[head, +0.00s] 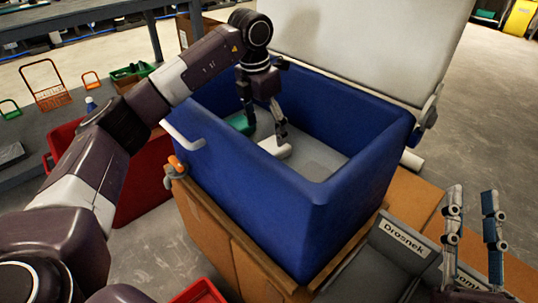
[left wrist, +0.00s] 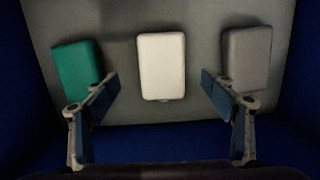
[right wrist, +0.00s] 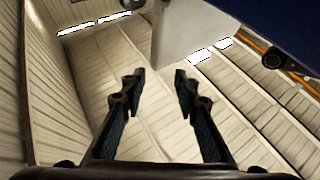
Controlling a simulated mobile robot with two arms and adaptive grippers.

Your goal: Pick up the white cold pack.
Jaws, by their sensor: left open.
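The white cold pack (left wrist: 162,66) lies flat on the grey floor of the blue tank, between a green pack (left wrist: 77,66) and a grey pack (left wrist: 247,57). In the head view the white pack (head: 274,147) shows partly behind a finger. My left gripper (head: 263,118) reaches down into the blue tank (head: 262,205). It is open and empty, and its fingers (left wrist: 160,92) stand apart on either side of the white pack in the left wrist view, seemingly above it. My right gripper (head: 474,204) is open and empty, outside the tank at the right.
The tank's walls surround my left gripper. Its white lid (head: 365,40) stands open at the back. The tank rests on a brown cabinet (head: 218,232). A red bin (head: 142,190) stands to the left, and a dark labelled case (head: 385,255) lies at the front right.

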